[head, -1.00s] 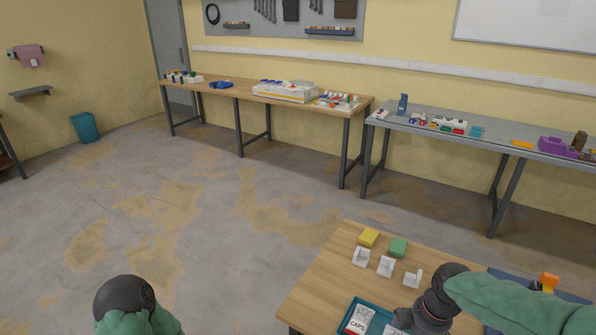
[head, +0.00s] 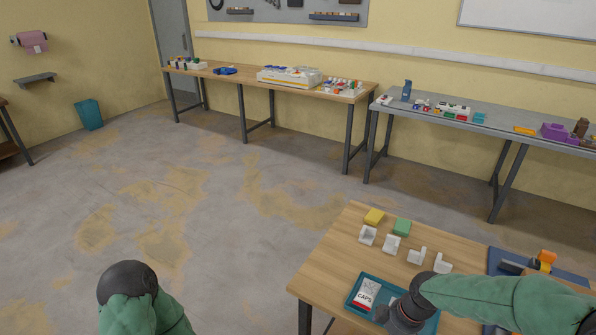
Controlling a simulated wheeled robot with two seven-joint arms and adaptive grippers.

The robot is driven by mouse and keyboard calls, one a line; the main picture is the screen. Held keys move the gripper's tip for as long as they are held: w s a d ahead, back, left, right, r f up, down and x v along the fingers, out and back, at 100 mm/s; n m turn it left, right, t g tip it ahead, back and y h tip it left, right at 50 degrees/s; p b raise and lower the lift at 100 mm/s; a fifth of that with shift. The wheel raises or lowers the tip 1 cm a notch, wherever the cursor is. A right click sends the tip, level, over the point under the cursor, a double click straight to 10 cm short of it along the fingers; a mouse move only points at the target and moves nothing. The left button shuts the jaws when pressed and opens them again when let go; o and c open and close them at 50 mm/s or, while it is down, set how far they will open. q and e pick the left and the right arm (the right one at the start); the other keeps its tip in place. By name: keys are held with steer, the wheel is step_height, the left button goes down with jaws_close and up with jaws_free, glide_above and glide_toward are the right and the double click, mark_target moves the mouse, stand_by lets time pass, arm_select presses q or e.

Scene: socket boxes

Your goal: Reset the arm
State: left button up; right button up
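My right arm in its green sleeve comes in from the right edge, over the near wooden table (head: 325,262). Its dark wrist end hangs above the teal tray (head: 353,302); the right gripper's fingers cannot be made out. My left arm shows only as a green sleeve with a dark rounded joint at the bottom, left of the table. The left gripper is out of frame. A white and red box marked CAPS (head: 367,292) lies in the tray, and my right arm hides part of the tray.
A yellow block (head: 374,217), a green block (head: 401,227) and several white brackets (head: 391,243) stand on the near table. A blue mat (head: 571,276) with an orange-topped device (head: 545,259) lies at right. Long workbenches line the back wall. The floor at left is clear.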

steer(key=s+a+f+m, duration=0.3)
steer(key=s+a+f, duration=0.1)
steer(key=f, duration=0.4)
steer(key=s+a+f+m+y, duration=0.1)
steer(key=s+a+f+m, duration=0.3)
steer(key=f, duration=0.3)
steer(key=s+a+f+m, duration=0.4)
steer(key=f, duration=0.4)
steer(key=shift+a+f+y, duration=0.2)
steer(key=shift+f+y, duration=0.1)
steer(key=shift+y, duration=0.1)
